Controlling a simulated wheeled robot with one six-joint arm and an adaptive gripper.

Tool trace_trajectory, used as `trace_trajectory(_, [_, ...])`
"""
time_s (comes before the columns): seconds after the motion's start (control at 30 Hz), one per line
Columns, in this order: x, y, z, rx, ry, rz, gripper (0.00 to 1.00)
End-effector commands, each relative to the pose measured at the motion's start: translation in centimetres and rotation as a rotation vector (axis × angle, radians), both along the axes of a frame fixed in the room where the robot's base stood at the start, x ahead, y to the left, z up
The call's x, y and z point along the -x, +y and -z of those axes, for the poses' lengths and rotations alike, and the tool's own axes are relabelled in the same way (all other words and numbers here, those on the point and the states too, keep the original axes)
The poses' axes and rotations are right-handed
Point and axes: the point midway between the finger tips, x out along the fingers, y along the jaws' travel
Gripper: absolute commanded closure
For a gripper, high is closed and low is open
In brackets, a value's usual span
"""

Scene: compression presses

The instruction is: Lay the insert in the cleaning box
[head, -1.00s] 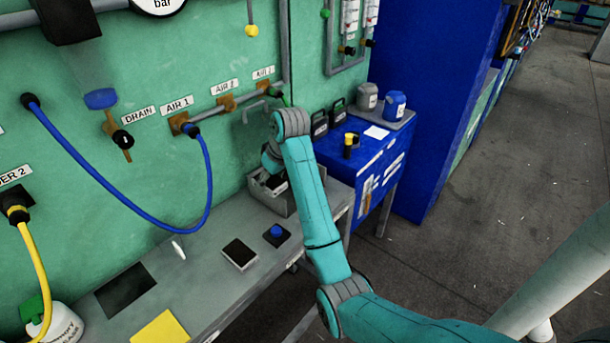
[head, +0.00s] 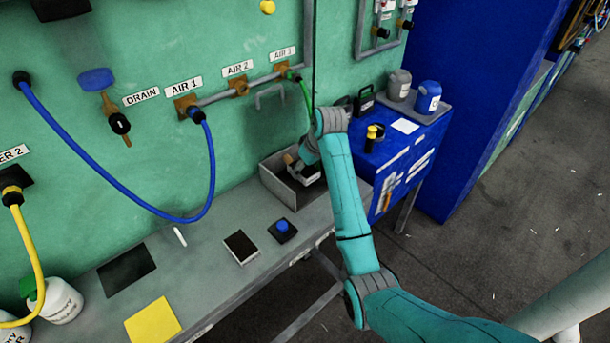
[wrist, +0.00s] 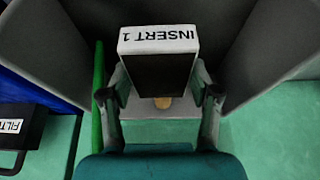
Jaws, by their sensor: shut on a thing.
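The cleaning box (head: 275,187) is an open grey box at the far right end of the bench, against the green wall. Its grey walls (wrist: 70,45) also show on both sides in the wrist view. The insert (wrist: 158,75) is a dark block with a white end marked "INSERT 1". My gripper (wrist: 160,98) is shut on it, one finger on each side. In the head view my gripper (head: 309,168) is over the box opening, partly hidden by my arm. I cannot tell whether the insert touches the box floor.
On the bench (head: 205,265) are a dark block (head: 240,246), a blue button (head: 283,225), a yellow sheet (head: 153,321) and white bottles. A green hose (wrist: 98,95) hangs close beside my gripper. A blue cabinet (head: 375,165) with containers stands right of the box.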

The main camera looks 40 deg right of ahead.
Motion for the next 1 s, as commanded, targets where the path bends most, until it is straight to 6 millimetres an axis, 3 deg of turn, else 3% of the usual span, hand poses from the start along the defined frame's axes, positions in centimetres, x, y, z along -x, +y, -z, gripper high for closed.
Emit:
trace_trajectory(0.2, [0.0, 0.0, 2.8, -0.001, 0.002, 0.0, 0.91])
trace_trajectory(0.6, [0.0, 0.0, 3.2, 0.0, 0.0, 0.0, 0.91])
trace_trajectory(0.63, [0.0, 0.0, 3.3, -0.001, 0.001, 0.0, 0.33])
trace_trajectory(0.7, [0.0, 0.0, 3.3, -0.001, 0.001, 0.0, 0.16])
trace_trajectory(1.0, [0.0, 0.0, 3.3, -0.001, 0.001, 0.0, 0.13])
